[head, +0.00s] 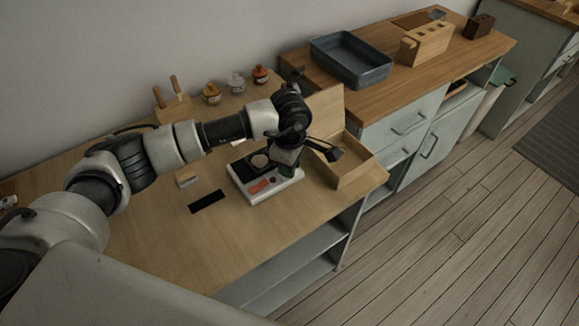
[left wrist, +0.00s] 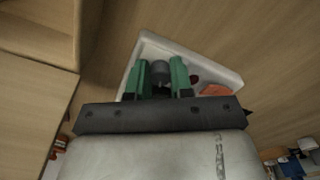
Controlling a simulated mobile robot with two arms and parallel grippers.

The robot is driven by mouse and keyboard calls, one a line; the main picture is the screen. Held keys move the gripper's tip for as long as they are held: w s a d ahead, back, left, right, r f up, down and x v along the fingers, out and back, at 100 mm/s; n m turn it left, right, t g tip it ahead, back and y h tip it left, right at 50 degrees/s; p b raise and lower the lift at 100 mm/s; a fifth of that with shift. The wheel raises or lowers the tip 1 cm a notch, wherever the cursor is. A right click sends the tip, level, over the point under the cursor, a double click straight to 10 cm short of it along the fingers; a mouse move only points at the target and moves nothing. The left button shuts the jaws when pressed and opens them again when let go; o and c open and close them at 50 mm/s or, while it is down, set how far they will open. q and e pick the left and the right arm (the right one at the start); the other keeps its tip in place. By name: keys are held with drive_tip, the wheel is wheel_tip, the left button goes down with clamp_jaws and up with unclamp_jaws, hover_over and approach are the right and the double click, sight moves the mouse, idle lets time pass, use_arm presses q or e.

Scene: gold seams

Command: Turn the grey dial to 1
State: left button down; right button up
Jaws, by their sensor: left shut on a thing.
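A white control panel (head: 291,179) lies on the wooden counter in the head view, partly hidden behind my left gripper. In the left wrist view the panel (left wrist: 222,70) shows beyond the fingers. My left gripper (head: 281,170) reaches down onto the panel. Its green fingers are shut on the grey dial (left wrist: 160,70), one on each side. A red-orange part (left wrist: 214,90) of the panel shows to the right of the fingers. The number the dial points at cannot be read. My right gripper is in neither view.
An open wooden box (head: 366,172) stands just right of the panel. A black strip (head: 207,201) and a small block (head: 187,181) lie to its left. Several small jars (head: 236,83) stand at the back. A blue-grey tray (head: 351,62) sits on the far counter. The counter's front left is clear.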

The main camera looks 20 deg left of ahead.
use_arm(q)
drive_tip(key=shift+w+n, duration=0.1)
drive_tip(key=shift+n, duration=0.5)
drive_tip(key=c, duration=1)
unclamp_jaws()
wheel_tip(320, 180, up, 11)
drive_tip(key=b, duration=0.1)
